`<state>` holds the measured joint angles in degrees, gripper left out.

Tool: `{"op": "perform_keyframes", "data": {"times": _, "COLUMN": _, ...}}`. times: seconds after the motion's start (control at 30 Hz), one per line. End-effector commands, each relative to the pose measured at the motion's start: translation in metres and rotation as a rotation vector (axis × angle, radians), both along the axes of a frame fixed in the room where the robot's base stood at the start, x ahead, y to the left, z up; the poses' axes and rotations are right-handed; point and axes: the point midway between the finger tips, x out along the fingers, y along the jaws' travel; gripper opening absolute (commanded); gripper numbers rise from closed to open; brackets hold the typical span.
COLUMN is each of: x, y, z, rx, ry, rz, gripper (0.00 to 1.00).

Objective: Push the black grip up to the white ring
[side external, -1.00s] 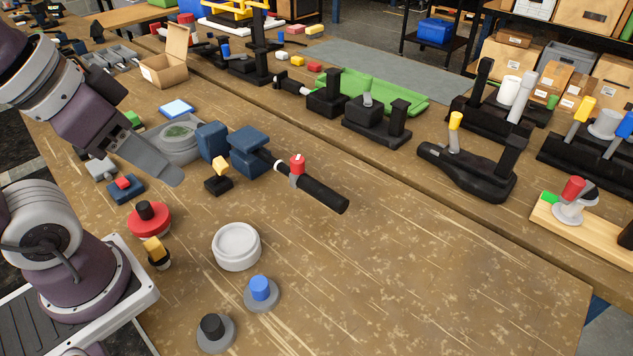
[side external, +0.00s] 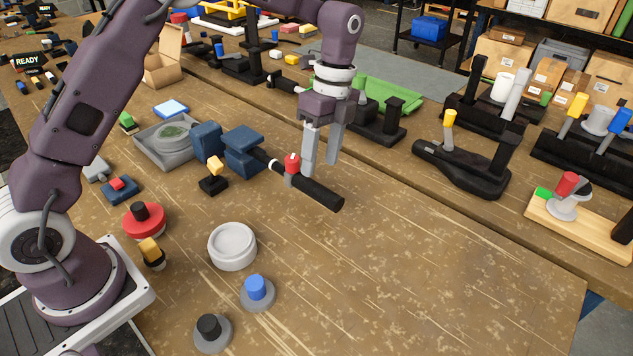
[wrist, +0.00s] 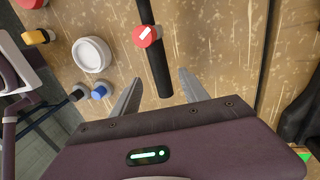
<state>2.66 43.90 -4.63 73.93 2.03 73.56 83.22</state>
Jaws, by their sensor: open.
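A black grip (side external: 319,192) sits on the outer end of a dark bar clamped in a blue vise (side external: 243,149). The thin white ring (side external: 273,164) is on the bar nearer the vise, with black bar showing between. A red-topped lever on a grey collar (side external: 291,166) stands between ring and grip. My gripper (side external: 320,168) is open and empty, pointing down close by the grip. In the wrist view the grip (wrist: 158,70) runs between the fingers (wrist: 159,78); I cannot tell whether they touch it. The white ring is not visible there.
A white round container (side external: 232,247), a blue-knobbed piece (side external: 257,291) and a black-knobbed piece (side external: 212,332) stand in front. A small yellow-topped block (side external: 214,177) is near the vise. Black fixtures (side external: 470,165) stand behind to the right. The table's front right is clear.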

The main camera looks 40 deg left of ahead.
Motion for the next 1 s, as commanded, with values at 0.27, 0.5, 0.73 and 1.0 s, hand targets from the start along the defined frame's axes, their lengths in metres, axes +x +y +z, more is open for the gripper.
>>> {"op": "perform_keyframes", "data": {"times": 0.27, "x": -0.011, "y": 0.0, "z": -0.049, "rx": 0.002, "ry": 0.002, "rz": 0.003, "gripper": 0.52}}
{"op": "perform_keyframes", "data": {"times": 0.5, "x": -0.013, "y": 0.0, "z": -0.061, "rx": 0.001, "ry": -0.002, "rz": 0.004, "gripper": 0.52}}
{"op": "perform_keyframes", "data": {"times": 0.73, "x": -0.013, "y": 0.0, "z": -0.061, "rx": 0.001, "ry": -0.002, "rz": 0.005, "gripper": 0.31}}
{"op": "perform_keyframes", "data": {"times": 1.0, "x": -0.013, "y": 0.0, "z": -0.06, "rx": 0.001, "ry": -0.002, "rz": 0.005, "gripper": 0.0}}
